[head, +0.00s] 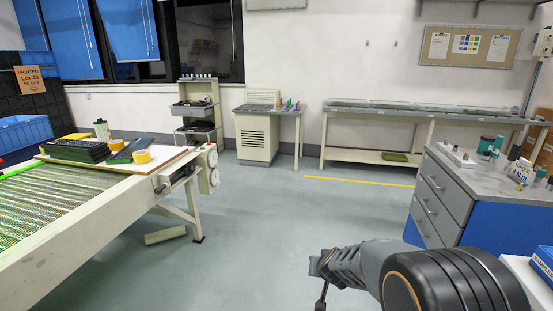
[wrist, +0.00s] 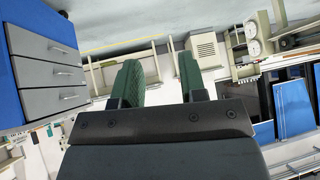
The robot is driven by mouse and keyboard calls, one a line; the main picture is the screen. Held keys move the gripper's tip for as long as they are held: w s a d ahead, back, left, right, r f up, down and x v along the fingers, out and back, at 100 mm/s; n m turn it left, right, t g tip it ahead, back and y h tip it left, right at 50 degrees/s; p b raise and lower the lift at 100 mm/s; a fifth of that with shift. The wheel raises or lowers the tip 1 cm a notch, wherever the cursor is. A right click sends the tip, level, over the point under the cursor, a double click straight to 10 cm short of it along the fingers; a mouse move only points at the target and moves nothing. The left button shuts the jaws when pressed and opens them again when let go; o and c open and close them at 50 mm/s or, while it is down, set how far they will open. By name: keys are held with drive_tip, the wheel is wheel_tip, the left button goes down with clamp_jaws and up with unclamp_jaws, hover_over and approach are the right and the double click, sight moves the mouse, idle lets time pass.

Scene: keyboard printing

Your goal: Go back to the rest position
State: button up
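My gripper (wrist: 158,66) shows in the wrist view with its two green fingers spread apart. Nothing is held between them, and only the open room shows in the gap. In the head view my arm reaches in from the lower right, above the floor. Its far end points left, and the fingers cannot be made out clearly there. The gripper touches nothing that I can see.
A printing table (head: 110,205) stands at the left with dark keyboards (head: 78,150) and yellow tape (head: 142,156) at its far end. A blue and grey drawer cabinet (head: 437,198) stands at the right, close to my arm. The floor (head: 270,225) between them is clear.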

drive_tip(key=s+a+r+n+g+y+p, duration=0.1)
drive_tip(key=s+r+p, duration=0.2)
drive_tip(key=s+r, duration=0.35)
drive_tip(key=s+a+r+n+g+y+p, duration=0.1)
drive_tip(key=s+r+p, duration=0.25)
drive_tip(key=r, duration=0.55)
drive_tip(key=s+d+r+g+h+p, duration=0.1)
drive_tip(key=s+d+r+p, duration=0.1)
drive_tip(key=s+r, duration=0.2)
drive_tip(key=s+d+r+g+h+p, duration=0.1)
drive_tip(key=s+d+r+p, duration=0.1)
drive_tip(key=s, duration=0.6)
drive_tip(key=shift+s+d+r+m+g+p, duration=0.3)
drive_tip(key=shift+r+m+g+p, duration=0.1)
drive_tip(key=shift+r, duration=0.45)
